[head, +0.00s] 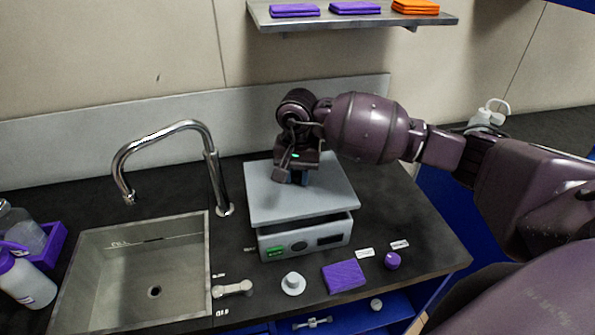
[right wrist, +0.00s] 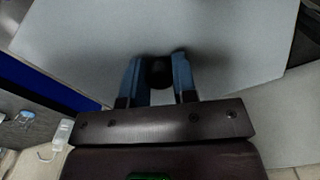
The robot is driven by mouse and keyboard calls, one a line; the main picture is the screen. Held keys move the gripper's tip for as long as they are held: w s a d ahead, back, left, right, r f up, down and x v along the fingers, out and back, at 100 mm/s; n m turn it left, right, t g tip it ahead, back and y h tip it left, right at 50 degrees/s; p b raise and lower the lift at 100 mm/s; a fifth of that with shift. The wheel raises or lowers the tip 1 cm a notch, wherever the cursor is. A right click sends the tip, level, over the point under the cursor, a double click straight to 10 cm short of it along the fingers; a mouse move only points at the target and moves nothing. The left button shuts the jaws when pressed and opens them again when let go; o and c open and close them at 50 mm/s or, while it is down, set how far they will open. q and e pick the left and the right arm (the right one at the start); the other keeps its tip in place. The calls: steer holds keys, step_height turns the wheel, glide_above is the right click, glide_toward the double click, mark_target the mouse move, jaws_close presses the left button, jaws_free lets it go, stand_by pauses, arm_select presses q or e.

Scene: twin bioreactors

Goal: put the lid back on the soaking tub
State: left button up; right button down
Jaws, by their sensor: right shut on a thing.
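The soaking tub (head: 333,242) is a grey box on the dark counter, with a green display and a dark knob on its front. Its flat grey lid (head: 325,199) is over it, and a dark gap shows between the lid and the tub's front and right rim. The lid looks raised and a little off to the back left. My right gripper (head: 291,178) is shut on the lid's dark handle knob (right wrist: 157,73); the lid (right wrist: 225,40) fills much of the right wrist view. The tub's inside is hidden. My left gripper is not in view.
A sink (head: 135,285) with a tall curved tap (head: 213,175) is left of the tub. A shelf (head: 350,22) with folded cloths hangs above.

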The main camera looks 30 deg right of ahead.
step_height(320, 180, down, 2)
steer(key=shift+f, duration=0.1)
steer(key=shift+f+b, duration=1.05)
steer(key=shift+b, duration=0.15)
steer(key=shift+b, duration=0.3)
stand_by(0.9)
steer(key=shift+b, duration=0.4)
stand_by(0.5)
